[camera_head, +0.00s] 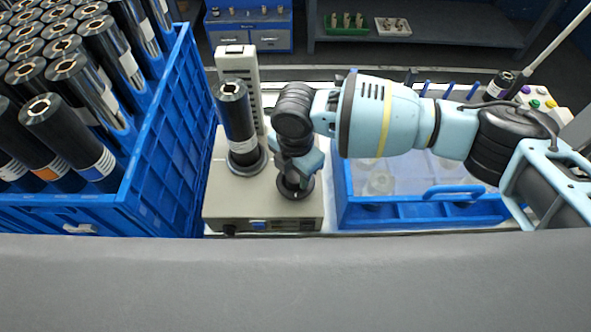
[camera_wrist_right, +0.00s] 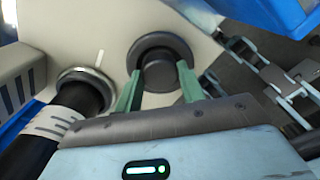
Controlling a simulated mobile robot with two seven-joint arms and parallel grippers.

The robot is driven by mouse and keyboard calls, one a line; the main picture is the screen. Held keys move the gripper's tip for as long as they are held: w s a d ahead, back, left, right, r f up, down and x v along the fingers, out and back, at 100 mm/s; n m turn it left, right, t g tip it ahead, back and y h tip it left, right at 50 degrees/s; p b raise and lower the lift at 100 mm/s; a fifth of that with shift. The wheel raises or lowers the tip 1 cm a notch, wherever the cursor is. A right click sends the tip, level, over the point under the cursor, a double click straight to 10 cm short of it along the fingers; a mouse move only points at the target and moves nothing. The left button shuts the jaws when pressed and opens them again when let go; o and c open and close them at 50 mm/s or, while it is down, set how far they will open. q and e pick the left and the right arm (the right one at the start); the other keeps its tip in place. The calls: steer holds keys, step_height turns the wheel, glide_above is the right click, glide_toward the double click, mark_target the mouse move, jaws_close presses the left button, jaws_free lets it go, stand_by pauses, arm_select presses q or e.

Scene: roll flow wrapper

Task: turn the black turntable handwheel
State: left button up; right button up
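The black handwheel (camera_head: 296,188) sits on the right part of a beige machine's top in the head view, partly covered by my right gripper (camera_head: 298,170). In the right wrist view, the handwheel (camera_wrist_right: 162,50) is a round black disc with a raised dark hub. The two green fingers of my right gripper (camera_wrist_right: 158,76) stand apart on either side of this hub. No clear gap shows between fingers and hub, but I cannot tell whether they press on it. My left gripper is not in view.
A black roll (camera_head: 236,118) stands upright on the machine (camera_head: 262,210), left of my gripper. A blue crate (camera_head: 160,170) full of black rolls is at the left. A blue-framed clear bin (camera_head: 395,212) is close on the right. A grey surface (camera_head: 290,285) spans the front.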

steer(key=shift+c, duration=1.1)
steer(key=shift+n, duration=0.3)
steer(key=n, duration=0.3)
steer(key=shift+n, duration=0.3)
steer(key=n, duration=0.6)
steer(key=shift+b, duration=0.35)
steer(key=shift+n, duration=0.3)
steer(key=o, duration=1)
